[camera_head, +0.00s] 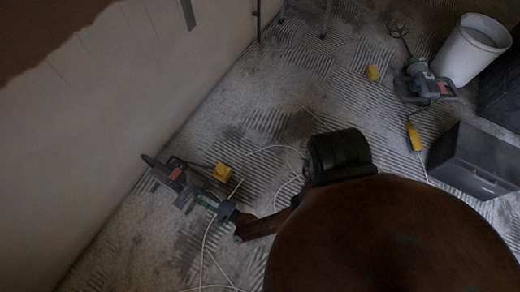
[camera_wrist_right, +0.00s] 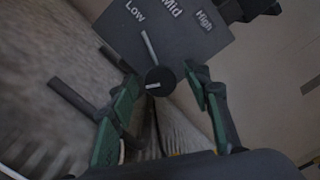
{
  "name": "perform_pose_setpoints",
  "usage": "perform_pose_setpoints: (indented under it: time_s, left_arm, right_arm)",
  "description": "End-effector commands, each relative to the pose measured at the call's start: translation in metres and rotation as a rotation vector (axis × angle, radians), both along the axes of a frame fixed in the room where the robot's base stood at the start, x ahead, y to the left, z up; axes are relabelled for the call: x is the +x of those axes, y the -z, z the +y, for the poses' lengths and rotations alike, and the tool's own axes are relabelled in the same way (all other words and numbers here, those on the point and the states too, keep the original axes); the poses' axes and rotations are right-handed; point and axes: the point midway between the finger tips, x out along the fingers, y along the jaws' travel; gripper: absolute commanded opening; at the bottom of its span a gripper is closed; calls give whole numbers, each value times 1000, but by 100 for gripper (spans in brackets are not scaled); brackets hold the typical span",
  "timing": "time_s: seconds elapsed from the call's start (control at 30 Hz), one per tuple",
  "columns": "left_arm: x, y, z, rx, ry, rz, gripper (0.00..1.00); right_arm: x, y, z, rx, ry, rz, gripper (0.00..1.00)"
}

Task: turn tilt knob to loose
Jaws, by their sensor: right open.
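In the right wrist view a dark round knob (camera_wrist_right: 163,76) with a short pale mark stands in front of a dark grey panel (camera_wrist_right: 185,38). The panel reads Low, Mid and High, and a pale bar on it points up near Low. I see no "loose" label. My right gripper (camera_wrist_right: 162,82) is open, its green-padded fingers on either side of the knob; I cannot tell whether they touch it. In the head view my right gripper (camera_head: 205,200) is beside a dark grey device (camera_head: 172,176) with an orange-red patch, near the wall. My left gripper is not in view.
A yellow block (camera_head: 222,173) and loose white cable (camera_head: 207,240) lie by the device. A mixer (camera_head: 420,82), a white bucket (camera_head: 470,52) and a dark grey box (camera_head: 472,160) stand at the right. A pale wall (camera_head: 120,110) runs along the left.

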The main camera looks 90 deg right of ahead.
Motion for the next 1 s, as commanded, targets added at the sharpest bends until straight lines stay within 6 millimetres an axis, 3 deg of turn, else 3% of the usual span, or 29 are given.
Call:
perform_pose_setpoints:
  time_s: [0.67,1.0]
  left_arm:
    - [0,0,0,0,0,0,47]
    - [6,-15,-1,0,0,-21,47]
  right_arm:
    - [0,0,-1,783,-2,-481,44]
    - [-58,-1,36,781,1,-477,44]
